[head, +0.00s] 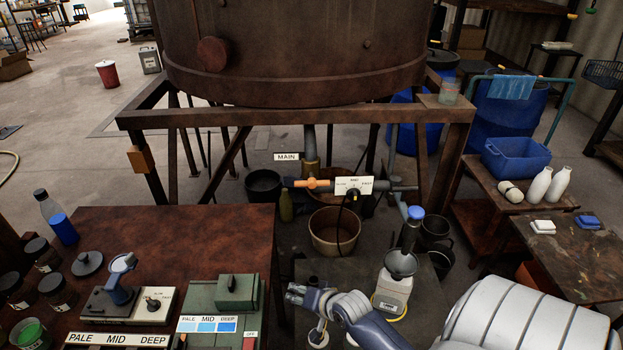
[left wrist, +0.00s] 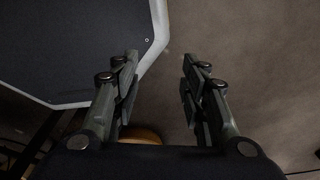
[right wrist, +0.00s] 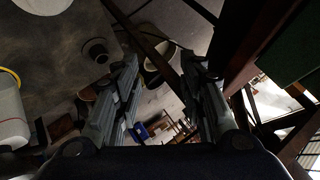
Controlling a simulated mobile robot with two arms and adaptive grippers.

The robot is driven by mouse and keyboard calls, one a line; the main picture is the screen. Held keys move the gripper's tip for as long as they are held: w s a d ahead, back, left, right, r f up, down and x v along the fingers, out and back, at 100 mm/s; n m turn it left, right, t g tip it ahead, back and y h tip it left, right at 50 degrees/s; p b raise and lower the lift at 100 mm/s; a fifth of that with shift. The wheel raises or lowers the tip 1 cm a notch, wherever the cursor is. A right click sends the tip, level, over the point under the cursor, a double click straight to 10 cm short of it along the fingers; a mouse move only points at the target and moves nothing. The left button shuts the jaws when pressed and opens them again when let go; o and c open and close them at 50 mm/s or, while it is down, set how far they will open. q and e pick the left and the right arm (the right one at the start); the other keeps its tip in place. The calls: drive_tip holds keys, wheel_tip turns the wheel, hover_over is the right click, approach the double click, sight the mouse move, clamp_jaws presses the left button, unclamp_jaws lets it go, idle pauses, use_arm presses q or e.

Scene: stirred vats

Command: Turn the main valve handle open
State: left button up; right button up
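The main valve handle (head: 312,184) is an orange bar on a grey pipe under the big rusty vat (head: 290,45). It appears to lie crosswise in the picture, roughly along the pipe. A white "MAIN" sign (head: 287,157) hangs just above it. My right gripper (head: 298,294) is below the handle in the head view, well apart from it. In the right wrist view its two fingers (right wrist: 160,75) stand apart with nothing between them. My left gripper is outside the head view. In the left wrist view its fingers (left wrist: 158,70) are apart and empty.
A switch plate (head: 354,186) is right of the handle, above a brown bucket (head: 335,232). A white bottle with a funnel (head: 394,290) stands near my right arm. A rusty table (head: 190,230) with jars and panels is at the left. The vat's frame beam (head: 300,114) crosses above.

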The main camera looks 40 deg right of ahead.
drive_tip(key=w+d+r+m+t+h, duration=0.25)
drive_tip(key=w+d+r+m, duration=0.35)
drive_tip(key=d+r, duration=0.3)
drive_tip(key=m+t+h+p, duration=0.2)
drive_tip(key=m+t, duration=0.2)
drive_tip(key=m, duration=0.2)
approach(312, 185)
drive_tip(key=w, duration=0.2)
use_arm(q)
drive_tip(key=shift+w+a+r, duration=0.2)
drive_tip(key=shift+a+r, duration=0.05)
drive_tip(key=shift+r, duration=0.35)
drive_tip(key=shift+w+a+r, duration=0.2)
drive_tip(key=shift+r, duration=0.35)
use_arm(e)
drive_tip(key=shift+g, duration=0.25)
drive_tip(key=x, duration=0.9)
drive_tip(key=shift+d, duration=0.35)
drive_tip(key=shift+r, duration=0.1)
clamp_jaws()
